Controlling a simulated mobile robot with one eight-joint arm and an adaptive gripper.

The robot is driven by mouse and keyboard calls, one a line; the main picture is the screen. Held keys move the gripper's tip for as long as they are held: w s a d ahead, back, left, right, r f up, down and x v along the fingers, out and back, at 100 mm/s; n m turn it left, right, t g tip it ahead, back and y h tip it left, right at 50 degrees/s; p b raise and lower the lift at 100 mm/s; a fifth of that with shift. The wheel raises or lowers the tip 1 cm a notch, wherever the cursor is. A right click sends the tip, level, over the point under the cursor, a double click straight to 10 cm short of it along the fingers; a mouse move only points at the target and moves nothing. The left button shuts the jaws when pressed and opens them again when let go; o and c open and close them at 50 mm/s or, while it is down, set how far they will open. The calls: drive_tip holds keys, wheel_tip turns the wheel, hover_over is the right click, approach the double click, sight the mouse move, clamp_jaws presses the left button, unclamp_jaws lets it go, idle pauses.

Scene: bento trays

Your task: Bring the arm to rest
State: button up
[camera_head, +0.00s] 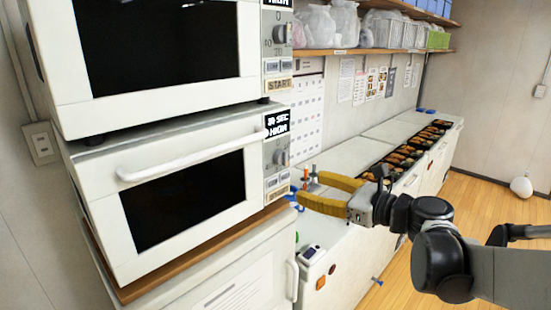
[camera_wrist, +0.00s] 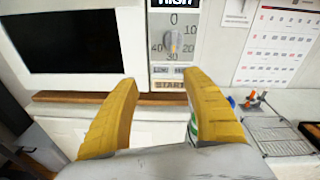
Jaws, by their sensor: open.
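My gripper (camera_head: 322,192) has yellow fingers and is open and empty. In the head view it hangs in front of the counter, to the right of the lower microwave, pointing left. In the wrist view the two yellow fingers of my gripper (camera_wrist: 160,98) stand wide apart with nothing between them. Beyond them are the microwave's dial panel (camera_wrist: 174,45) and dark door window (camera_wrist: 60,38). My dark grey arm reaches in from the right in the head view.
Two white microwaves are stacked at left, the lower one (camera_head: 205,137) with a bar handle. Several bento trays (camera_head: 405,156) line the counter (camera_head: 345,155). A shelf (camera_head: 375,51) with bags and baskets hangs above.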

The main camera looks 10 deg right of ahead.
drive_tip(key=s+a+f+n+g+h+b, duration=0.4)
drive_tip(key=s+a+f+n+g, duration=0.15)
drive_tip(key=s+f+n, duration=0.7)
drive_tip(key=s+d+f+n+h+b, duration=0.3)
drive_tip(key=s+d+f+n+h, duration=0.2)
drive_tip(key=n, duration=0.9)
drive_tip(key=s+f+h, duration=0.1)
drive_tip(key=s+f, duration=0.2)
drive_tip(key=f, duration=0.1)
drive_tip(key=shift+s+d+f, duration=0.2)
drive_tip(key=shift+s+f, duration=0.05)
drive_tip(key=shift+s, duration=0.1)
drive_tip(key=shift+g, duration=0.25)
